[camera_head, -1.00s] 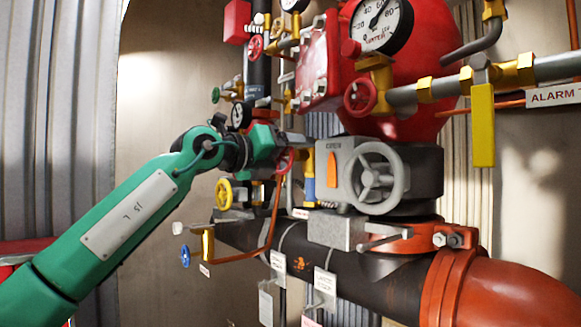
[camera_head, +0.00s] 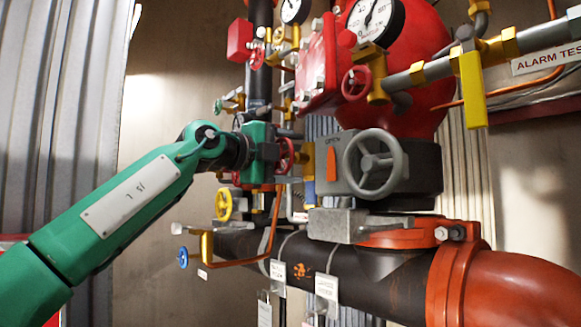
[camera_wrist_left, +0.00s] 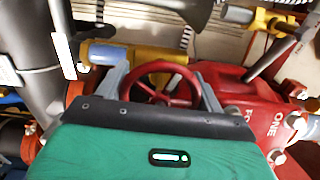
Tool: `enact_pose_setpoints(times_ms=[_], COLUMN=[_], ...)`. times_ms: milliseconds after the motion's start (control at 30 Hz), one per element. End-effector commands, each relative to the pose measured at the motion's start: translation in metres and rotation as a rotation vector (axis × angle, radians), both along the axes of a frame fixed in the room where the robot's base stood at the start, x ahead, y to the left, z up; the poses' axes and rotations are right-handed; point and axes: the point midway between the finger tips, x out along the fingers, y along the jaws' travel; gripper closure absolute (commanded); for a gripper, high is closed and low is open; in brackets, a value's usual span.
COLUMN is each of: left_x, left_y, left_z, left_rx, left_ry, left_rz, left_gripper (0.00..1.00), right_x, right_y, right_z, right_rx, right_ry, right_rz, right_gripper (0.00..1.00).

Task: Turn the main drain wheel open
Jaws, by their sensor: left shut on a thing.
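My left gripper (camera_head: 280,153), on the green arm, is shut on a red handwheel (camera_head: 287,155) in the middle of the pipework. In the left wrist view the red handwheel (camera_wrist_left: 163,82) sits between the two grey fingers, one at each side of its rim. Its spokes and hub show beyond the green gripper body, which hides the near part of the rim. No label on this wheel is readable. My right gripper is not in view.
A larger grey handwheel (camera_head: 375,163) stands just right of the gripper. A yellow wheel (camera_head: 223,204) and a blue wheel (camera_head: 183,257) lie below. A yellow lever (camera_head: 472,90) hangs at the right. A black pipe (camera_head: 350,283) runs beneath.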

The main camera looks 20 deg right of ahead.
Motion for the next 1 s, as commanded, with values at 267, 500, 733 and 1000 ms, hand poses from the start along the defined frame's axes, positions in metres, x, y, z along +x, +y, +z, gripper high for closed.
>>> enact_pose_setpoints(times_ms=[267, 500, 733, 1000], left_x=[0.000, 0.000, 0.000, 0.000], left_y=[-0.001, -0.002, -0.001, -0.001], left_z=[-0.004, -0.004, -0.003, -0.002], left_rx=[-0.084, -0.148, -0.189, -0.211], left_ry=[0.243, 0.421, 0.536, 0.596], left_rz=[-0.001, -0.001, 0.000, -0.001], left_gripper=[0.54, 0.54, 0.54, 0.54], right_x=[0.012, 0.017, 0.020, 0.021], right_y=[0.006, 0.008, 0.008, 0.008], right_z=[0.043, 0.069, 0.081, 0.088], right_rx=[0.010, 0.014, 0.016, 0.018], right_ry=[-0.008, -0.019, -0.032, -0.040], right_rz=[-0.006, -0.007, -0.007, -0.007], right_gripper=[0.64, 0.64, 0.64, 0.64])
